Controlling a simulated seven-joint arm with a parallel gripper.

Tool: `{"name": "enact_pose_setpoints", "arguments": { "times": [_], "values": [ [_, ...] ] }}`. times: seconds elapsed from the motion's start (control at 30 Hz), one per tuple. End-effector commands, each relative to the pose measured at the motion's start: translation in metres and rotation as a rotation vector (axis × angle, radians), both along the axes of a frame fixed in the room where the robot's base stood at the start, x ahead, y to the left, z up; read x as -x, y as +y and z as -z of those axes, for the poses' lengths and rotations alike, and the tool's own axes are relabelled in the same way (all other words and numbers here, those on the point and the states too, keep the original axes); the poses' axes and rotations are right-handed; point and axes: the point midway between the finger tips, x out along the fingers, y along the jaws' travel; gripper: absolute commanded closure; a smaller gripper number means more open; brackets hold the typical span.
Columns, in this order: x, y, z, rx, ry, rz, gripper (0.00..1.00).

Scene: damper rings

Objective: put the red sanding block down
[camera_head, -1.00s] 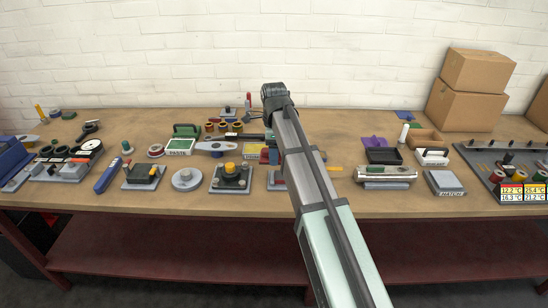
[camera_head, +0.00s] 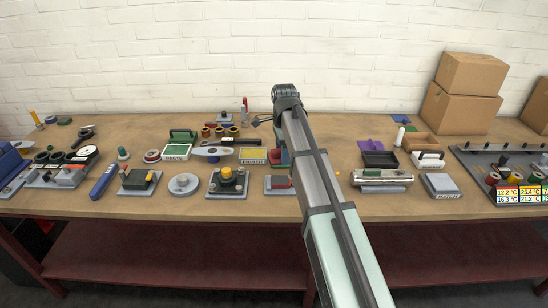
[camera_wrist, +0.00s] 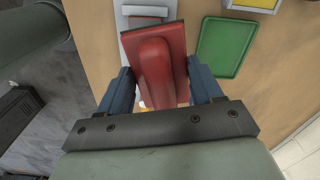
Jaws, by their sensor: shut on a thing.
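The red sanding block (camera_wrist: 155,68) is in the wrist view, between the two blue fingers of my gripper (camera_wrist: 158,88). The fingers are shut on its sides. It is above the bench; the frames do not show clearly how high, or whether its lower face touches anything. In the head view, my arm hides most of the gripper and the block. A flat green tray (camera_wrist: 228,48) lies right of the block in the wrist view. A grey plate with a red part (camera_wrist: 147,13) lies just beyond it.
In the head view, a yellow labelled pad (camera_head: 253,156) and a black fixture with a yellow knob (camera_head: 227,181) lie left of my arm. A black tray (camera_head: 380,159) and white-handled block (camera_head: 428,160) stand to the right.

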Motion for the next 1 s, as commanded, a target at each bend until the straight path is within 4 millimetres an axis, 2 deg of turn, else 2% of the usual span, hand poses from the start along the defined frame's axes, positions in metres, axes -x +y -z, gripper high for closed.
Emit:
{"name": "enact_pose_setpoints", "arguments": {
  "times": [0.1, 0.5, 1.0],
  "values": [
    [-0.019, -0.027, 0.003, 0.0, 0.001, -0.128, 0.73],
    [-0.065, -0.118, 0.014, 0.0, 0.001, -0.586, 0.73],
    [-0.103, -0.24, 0.029, -0.001, 0.001, -1.137, 0.73]
  ]
}}
